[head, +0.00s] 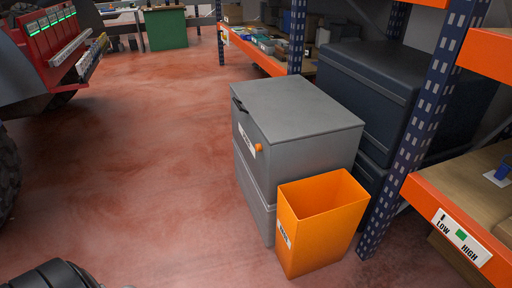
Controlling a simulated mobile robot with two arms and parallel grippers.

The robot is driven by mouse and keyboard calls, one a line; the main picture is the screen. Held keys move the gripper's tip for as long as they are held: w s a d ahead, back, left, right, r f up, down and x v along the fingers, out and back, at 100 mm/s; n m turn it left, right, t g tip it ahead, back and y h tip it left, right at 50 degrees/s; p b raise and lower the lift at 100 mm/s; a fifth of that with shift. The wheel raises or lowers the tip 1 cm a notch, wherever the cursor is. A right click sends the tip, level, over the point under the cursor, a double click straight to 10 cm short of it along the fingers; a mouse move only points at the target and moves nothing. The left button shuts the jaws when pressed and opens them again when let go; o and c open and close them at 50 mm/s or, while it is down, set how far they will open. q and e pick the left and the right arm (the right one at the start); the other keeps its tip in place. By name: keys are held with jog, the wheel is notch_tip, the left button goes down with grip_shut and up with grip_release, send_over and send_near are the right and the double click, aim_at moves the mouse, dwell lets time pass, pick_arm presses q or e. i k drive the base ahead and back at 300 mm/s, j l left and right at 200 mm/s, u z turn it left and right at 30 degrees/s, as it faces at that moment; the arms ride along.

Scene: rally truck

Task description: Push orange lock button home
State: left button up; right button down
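A small orange button (259,147) sticks out of the front face of a grey cabinet (300,108), near its upper right corner beside a white label (247,141). Whether the button is in or out cannot be told at this size. A dark handle (239,104) shows at the top left of the same face. The cabinet looks closed. Neither gripper can be made out. A dark rounded shape at the bottom left edge may be part of my own body.
An open orange bin (318,230) stands against the cabinet's right side. Blue-post shelving (427,95) with orange beams and dark cases (372,75) is behind and right. A red truck (50,45) is at left. The red floor (150,150) left of the cabinet is clear.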

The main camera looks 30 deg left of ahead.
aim_at(258, 146)
jog(key=i+j+u, duration=0.2)
jog(key=j, duration=0.4)
jog(key=i+j+u, duration=0.2)
jog(key=j, duration=0.4)
jog(key=i+j+u, duration=0.2)
jog(key=i+j, duration=0.15)
jog(key=j, duration=0.15)
jog(key=i+j+u, duration=0.2)
jog(key=j, duration=0.3)
jog(key=i+j+u, duration=0.2)
jog(key=i+j, duration=0.2)
jog(key=i, duration=0.05)
